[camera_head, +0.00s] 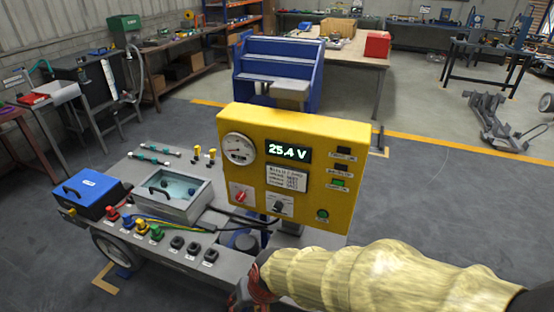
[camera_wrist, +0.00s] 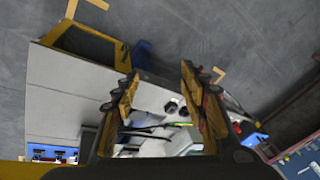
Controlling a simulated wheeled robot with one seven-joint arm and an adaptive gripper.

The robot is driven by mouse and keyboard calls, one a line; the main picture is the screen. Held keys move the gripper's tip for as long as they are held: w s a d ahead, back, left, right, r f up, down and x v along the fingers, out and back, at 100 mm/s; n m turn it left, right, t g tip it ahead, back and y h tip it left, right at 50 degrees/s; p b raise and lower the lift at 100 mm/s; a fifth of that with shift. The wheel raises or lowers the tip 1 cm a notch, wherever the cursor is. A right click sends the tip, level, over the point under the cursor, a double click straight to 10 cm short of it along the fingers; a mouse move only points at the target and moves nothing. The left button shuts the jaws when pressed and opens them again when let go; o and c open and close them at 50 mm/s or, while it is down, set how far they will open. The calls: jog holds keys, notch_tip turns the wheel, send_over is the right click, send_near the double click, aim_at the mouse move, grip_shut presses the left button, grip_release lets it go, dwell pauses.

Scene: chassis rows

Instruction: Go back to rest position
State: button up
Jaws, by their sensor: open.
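My gripper shows in the wrist view (camera_wrist: 160,105) with its two fingers apart and nothing between them. In the head view my sleeved arm comes in from the lower right, and the gripper end (camera_head: 255,285) is at the bottom edge, partly cut off. It is in front of the cart (camera_head: 190,250), just below the yellow panel (camera_head: 300,165). The panel stands upright and its display reads 25.4 V. Whether the gripper touches anything cannot be told.
On the cart are a blue box (camera_head: 88,193), a grey tray with a clear lid (camera_head: 170,190), coloured connectors (camera_head: 140,228) and cables. A blue stepped stand (camera_head: 280,75) and a workbench with a red box (camera_head: 378,44) are behind. The grey floor (camera_head: 450,210) at right is clear.

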jog(key=s+d+r+m+t+h, duration=0.1)
jog(key=s+d+r, duration=0.2)
jog(key=d+r, duration=0.7)
jog(key=s+d+r+m+t+h, duration=0.1)
jog(key=s+d+r, duration=0.3)
jog(key=d+r, duration=0.6)
jog(key=d+t+h, duration=0.1)
jog(key=d, duration=0.6)
jog(key=shift+m+t, duration=0.3)
jog(key=shift+m, duration=0.1)
jog(key=shift+r, duration=0.1)
